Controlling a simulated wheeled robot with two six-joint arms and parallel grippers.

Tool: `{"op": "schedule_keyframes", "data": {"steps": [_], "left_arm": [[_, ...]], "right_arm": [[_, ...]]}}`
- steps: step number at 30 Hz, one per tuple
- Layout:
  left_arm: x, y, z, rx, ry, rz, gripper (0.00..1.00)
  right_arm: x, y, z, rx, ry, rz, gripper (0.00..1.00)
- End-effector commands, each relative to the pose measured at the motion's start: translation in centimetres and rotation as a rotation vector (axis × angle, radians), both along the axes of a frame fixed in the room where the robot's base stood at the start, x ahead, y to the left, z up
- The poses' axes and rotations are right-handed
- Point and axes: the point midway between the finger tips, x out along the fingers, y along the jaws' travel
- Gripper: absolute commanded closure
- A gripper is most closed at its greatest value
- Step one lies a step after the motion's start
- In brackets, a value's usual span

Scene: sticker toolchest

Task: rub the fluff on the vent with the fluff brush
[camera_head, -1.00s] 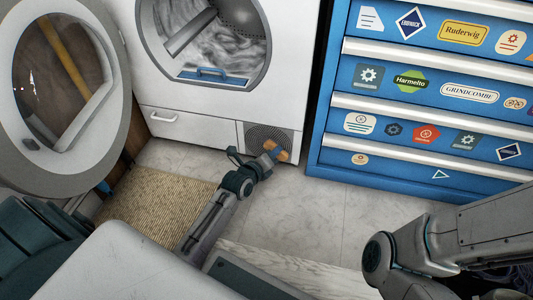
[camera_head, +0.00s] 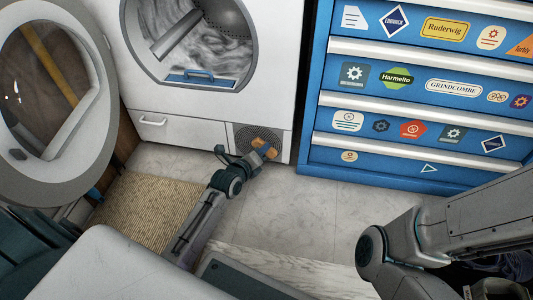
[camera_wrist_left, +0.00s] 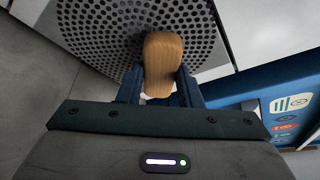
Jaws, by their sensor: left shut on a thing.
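The fluff brush (camera_head: 265,150) has a tan wooden body and is gripped by my left gripper (camera_head: 262,154). The vent (camera_head: 243,133) is a dark round perforated grille low on the white dryer's front. In the left wrist view the brush (camera_wrist_left: 163,62) lies over the lower middle of the vent (camera_wrist_left: 92,28), with the gripper's dark fingers (camera_wrist_left: 160,90) on either side of it. I cannot tell if the brush touches the grille. Its far side is hidden, and I cannot make out the fluff. My right arm comes in from the right, but its gripper is not in view.
The white dryer (camera_head: 180,100) has its round door (camera_head: 85,160) open at the left. A blue tool chest (camera_head: 330,165) with stickers stands right of the dryer. A woven mat (camera_head: 150,205) and bare tiled floor (camera_head: 310,215) lie in front.

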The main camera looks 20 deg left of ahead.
Motion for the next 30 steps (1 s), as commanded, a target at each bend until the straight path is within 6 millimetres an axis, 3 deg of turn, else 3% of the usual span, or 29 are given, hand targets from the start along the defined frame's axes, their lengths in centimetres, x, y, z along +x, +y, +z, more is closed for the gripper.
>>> {"op": "schedule_keyframes", "data": {"steps": [30], "left_arm": [[-1.5,6.5,-0.3,0.005,0.003,-0.001,0.86]], "right_arm": [[0.0,0.0,-1.9,0.001,0.000,0.000,0.64]]}}
